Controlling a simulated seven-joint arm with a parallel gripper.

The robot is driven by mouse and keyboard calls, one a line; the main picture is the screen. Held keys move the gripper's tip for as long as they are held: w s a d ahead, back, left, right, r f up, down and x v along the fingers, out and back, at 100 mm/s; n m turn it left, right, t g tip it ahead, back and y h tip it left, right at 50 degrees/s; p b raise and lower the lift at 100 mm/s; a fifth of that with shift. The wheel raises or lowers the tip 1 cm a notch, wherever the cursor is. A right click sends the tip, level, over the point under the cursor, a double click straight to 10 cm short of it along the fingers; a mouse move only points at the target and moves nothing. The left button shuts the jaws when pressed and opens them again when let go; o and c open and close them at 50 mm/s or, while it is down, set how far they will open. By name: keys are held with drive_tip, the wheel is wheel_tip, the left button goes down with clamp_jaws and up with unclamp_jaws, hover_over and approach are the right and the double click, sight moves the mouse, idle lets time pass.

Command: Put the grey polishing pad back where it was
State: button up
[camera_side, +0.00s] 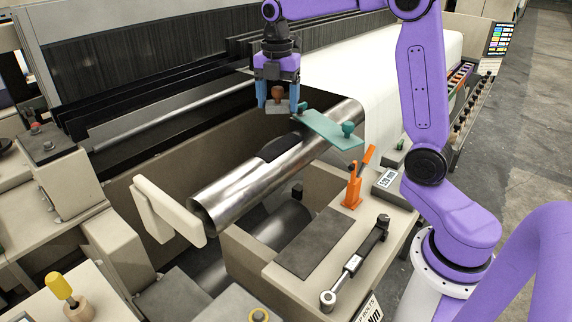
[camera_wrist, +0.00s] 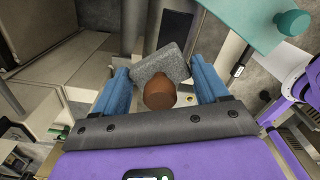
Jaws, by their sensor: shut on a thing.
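The grey polishing pad (camera_side: 276,108) is a small speckled block with a brown knob (camera_side: 278,92). My gripper (camera_side: 278,107) points down with its blue fingers on either side of the pad, shut on it. The pad is held in the air above and behind the steel roller (camera_side: 240,180). In the wrist view the pad (camera_wrist: 165,62) sits slightly tilted between the fingers, its knob toward the palm. A dark grey flat mat (camera_side: 314,243) lies bare on the bench in front of the roller. A dark patch (camera_side: 281,147) shows on the roller.
A teal plate with a knob (camera_side: 330,130) lies over the roller's right end, close right of the gripper. An orange toggle clamp (camera_side: 353,190) and a black-and-silver rod tool (camera_side: 357,262) are on the bench. A yellow-handled tool (camera_side: 60,286) stands at front left.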

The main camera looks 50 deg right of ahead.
drive_tip(key=s+a+f, duration=0.5)
drive_tip(key=s+a, duration=0.1)
drive_tip(key=s+a+f, duration=0.1)
drive_tip(key=s+f, duration=0.4)
drive_tip(key=s, duration=0.7)
drive_tip(key=s+a+f, duration=0.2)
drive_tip(key=s+f, duration=0.3)
drive_tip(key=s, duration=0.7)
hover_over(299, 253)
drive_tip(key=shift+n, duration=0.3)
wheel_tip(299, 253, down, 9)
drive_tip(key=shift+s+d+f, duration=0.1)
drive_tip(key=shift+f, duration=1.75)
drive_tip(key=shift+f, duration=0.1)
